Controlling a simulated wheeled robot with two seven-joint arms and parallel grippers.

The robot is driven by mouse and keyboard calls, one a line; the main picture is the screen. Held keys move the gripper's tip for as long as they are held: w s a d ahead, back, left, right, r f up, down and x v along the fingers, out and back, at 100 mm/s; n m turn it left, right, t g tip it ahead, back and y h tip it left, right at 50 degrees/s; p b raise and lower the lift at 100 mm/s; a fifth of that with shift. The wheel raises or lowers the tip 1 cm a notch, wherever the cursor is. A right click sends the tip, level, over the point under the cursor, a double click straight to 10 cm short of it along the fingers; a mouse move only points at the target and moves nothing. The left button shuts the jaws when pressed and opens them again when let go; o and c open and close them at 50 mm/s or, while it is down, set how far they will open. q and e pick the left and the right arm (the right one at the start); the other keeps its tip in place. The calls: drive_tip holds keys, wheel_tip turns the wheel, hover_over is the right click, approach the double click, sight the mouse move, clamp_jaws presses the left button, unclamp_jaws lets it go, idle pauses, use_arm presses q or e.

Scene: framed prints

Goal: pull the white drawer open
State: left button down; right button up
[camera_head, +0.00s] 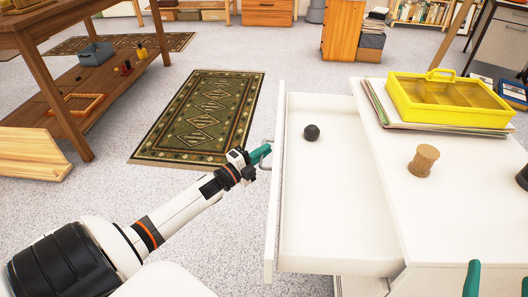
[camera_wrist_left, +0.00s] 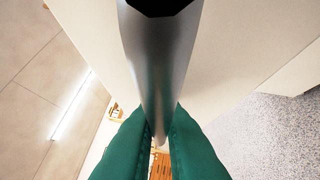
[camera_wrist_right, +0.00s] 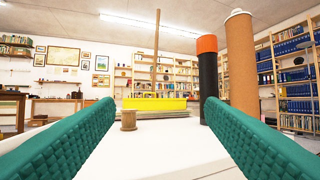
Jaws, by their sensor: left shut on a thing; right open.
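The white drawer (camera_head: 330,215) stands pulled out from the white cabinet (camera_head: 450,215) in the head view, its front panel at the left. A dark ball (camera_head: 312,132) lies inside near the far end. My left gripper (camera_head: 262,154) is at the outer face of the drawer front. It is shut on the metal handle (camera_head: 267,147); the left wrist view shows the grey handle bar (camera_wrist_left: 160,70) between its green fingers (camera_wrist_left: 160,140).
On the cabinet top are a yellow box (camera_head: 447,98) on flat sheets and a wooden spool (camera_head: 423,160). The right wrist view also shows a black cylinder with an orange top (camera_wrist_right: 208,80) and a brown cylinder (camera_wrist_right: 241,65). Left of the drawer, the floor and green rug (camera_head: 205,115) are clear.

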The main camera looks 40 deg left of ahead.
use_arm(q)
drive_tip(key=c, duration=1.5)
unclamp_jaws()
drive_tip(key=shift+s, duration=0.3)
drive_tip(key=shift+p+v, duration=1.5)
drive_tip(key=shift+v, duration=4.2)
use_arm(e)
wheel_tip(320, 180, down, 10)
drive_tip(key=s+d+g+h, duration=0.1)
drive_tip(key=d+g+h, duration=0.1)
drive_tip(key=g, duration=0.5)
drive_tip(key=shift+s+f+g, duration=0.2)
drive_tip(key=shift+f+g, duration=0.05)
drive_tip(key=shift+g, duration=0.15)
use_arm(q)
drive_tip(key=shift+f, duration=0.1)
